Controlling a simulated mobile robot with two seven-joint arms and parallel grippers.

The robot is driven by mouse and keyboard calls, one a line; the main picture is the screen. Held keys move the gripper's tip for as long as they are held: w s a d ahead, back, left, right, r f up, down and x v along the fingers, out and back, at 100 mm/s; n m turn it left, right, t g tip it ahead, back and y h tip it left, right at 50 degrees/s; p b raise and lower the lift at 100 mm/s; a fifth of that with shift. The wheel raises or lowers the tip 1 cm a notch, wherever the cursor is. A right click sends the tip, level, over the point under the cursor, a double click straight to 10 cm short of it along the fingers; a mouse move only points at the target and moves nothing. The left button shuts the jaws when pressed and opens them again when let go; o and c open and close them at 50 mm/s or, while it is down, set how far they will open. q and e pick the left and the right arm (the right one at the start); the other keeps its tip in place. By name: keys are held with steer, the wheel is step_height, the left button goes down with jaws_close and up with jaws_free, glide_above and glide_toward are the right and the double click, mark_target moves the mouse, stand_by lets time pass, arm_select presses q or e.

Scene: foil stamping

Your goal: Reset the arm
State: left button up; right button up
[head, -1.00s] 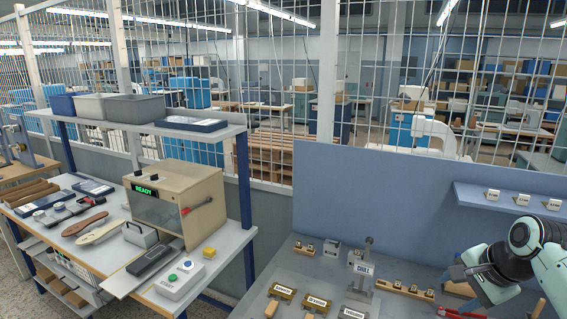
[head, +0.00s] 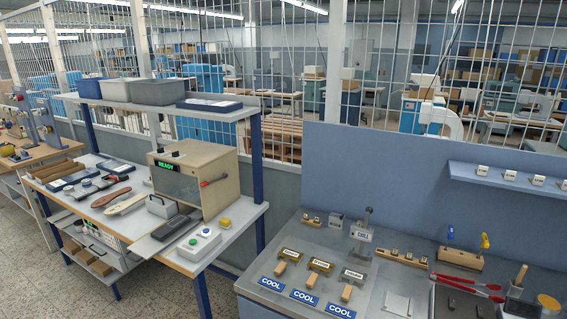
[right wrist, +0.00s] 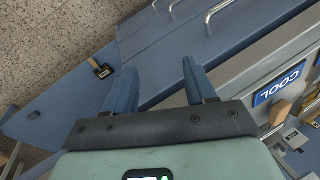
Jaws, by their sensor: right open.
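My right gripper (right wrist: 162,88) shows in the right wrist view with its two blue fingers apart and nothing between them. It hangs in front of the blue drawer fronts of the workbench, near a blue COOL label (right wrist: 280,84). In the head view neither gripper is seen. My left gripper is in no view.
The grey workbench (head: 255,290) holds COOL plates (head: 307,298), brass stamps and a CHILL block (head: 362,234). Red tongs (head: 465,287) lie at the right. A READY box (head: 195,180) stands on the left table. Bare floor (head: 160,285) is free at lower left.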

steer(key=s+a+f+n+g, duration=0.1)
steer(key=s+a+f, duration=0.3)
steer(key=s+f, duration=0.3)
steer(key=s+a+f+n+g, duration=0.1)
steer(key=s+a+f+n, duration=0.1)
steer(key=s+a+f, duration=0.45)
steer(key=s+a+f+n, duration=0.1)
steer(key=s+f, duration=0.2)
steer(key=s, duration=0.2)
steer(key=s+a+f+n+y, duration=0.1)
steer(key=s+a+f, duration=0.1)
steer(key=s, duration=0.4)
steer(key=shift+s+a+f+g, duration=0.3)
steer(key=shift+f+g, duration=0.1)
steer(key=shift+f, duration=0.25)
steer(key=shift+d, duration=0.1)
